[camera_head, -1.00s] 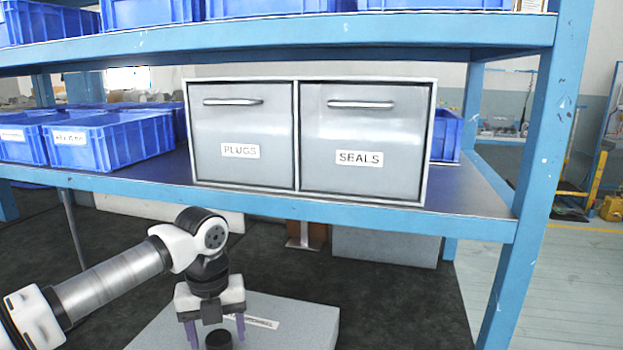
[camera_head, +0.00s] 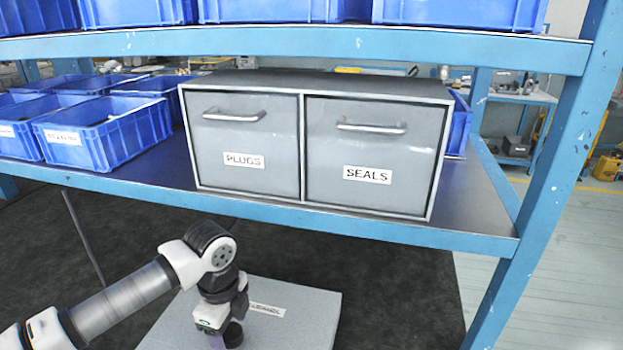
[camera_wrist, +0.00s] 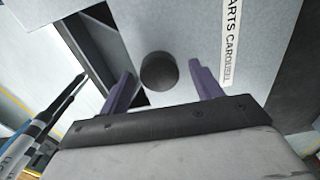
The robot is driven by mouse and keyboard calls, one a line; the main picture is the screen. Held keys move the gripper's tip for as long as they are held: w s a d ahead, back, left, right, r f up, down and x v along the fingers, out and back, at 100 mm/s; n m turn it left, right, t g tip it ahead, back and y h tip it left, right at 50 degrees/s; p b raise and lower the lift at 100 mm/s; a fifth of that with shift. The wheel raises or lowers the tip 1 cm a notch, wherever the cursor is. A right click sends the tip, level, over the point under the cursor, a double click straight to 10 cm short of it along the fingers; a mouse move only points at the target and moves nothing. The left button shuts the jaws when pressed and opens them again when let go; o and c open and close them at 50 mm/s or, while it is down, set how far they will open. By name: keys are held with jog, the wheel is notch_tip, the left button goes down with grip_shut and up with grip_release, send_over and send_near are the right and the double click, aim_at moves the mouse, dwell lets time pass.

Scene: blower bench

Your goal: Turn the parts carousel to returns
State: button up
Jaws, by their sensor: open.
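The parts carousel (camera_head: 310,317) is a light grey slab-like unit below the shelf, with a white label (camera_head: 267,309) on top. In the wrist view its label (camera_wrist: 230,40) reads "ARTS CAROUSEL", cut off at the edge. A dark round knob (camera_wrist: 159,71) stands on the grey surface. My gripper (camera_wrist: 162,72) is open, with one purple finger on each side of the knob. Gaps show between knob and fingers. In the head view my gripper (camera_head: 222,338) is low in the picture, and its wrist hides part of the carousel. No position marked returns is readable.
A blue shelf (camera_head: 400,230) runs above and behind my gripper. It carries a grey cabinet with drawers labelled PLUGS (camera_head: 245,145) and SEALS (camera_head: 368,155), and blue bins (camera_head: 105,138) at the left. A blue post (camera_head: 550,190) stands at the right.

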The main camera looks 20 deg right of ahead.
jog(key=shift+w+r+b, duration=0.2)
jog(key=shift+r+b, duration=0.15)
jog(key=shift+r, duration=0.2)
jog(key=shift+w+r+b, duration=0.2)
jog(key=shift+r+b, duration=0.1)
jog(key=shift+r, duration=0.25)
notch_tip(320, 180, up, 12)
jog(key=s+b, duration=0.1)
jog(key=b, duration=0.1)
jog(key=s+d+r+m+h, duration=0.4)
jog(key=d+r+m+h, duration=0.1)
jog(key=d+r, duration=0.2)
jog(key=s+d+r+m+g+h, duration=0.1)
jog(key=s+d+r+m+h, duration=0.4)
jog(key=d+r+h, duration=0.1)
jog(key=shift+d+r, duration=0.85)
jog(key=shift+s, duration=0.1)
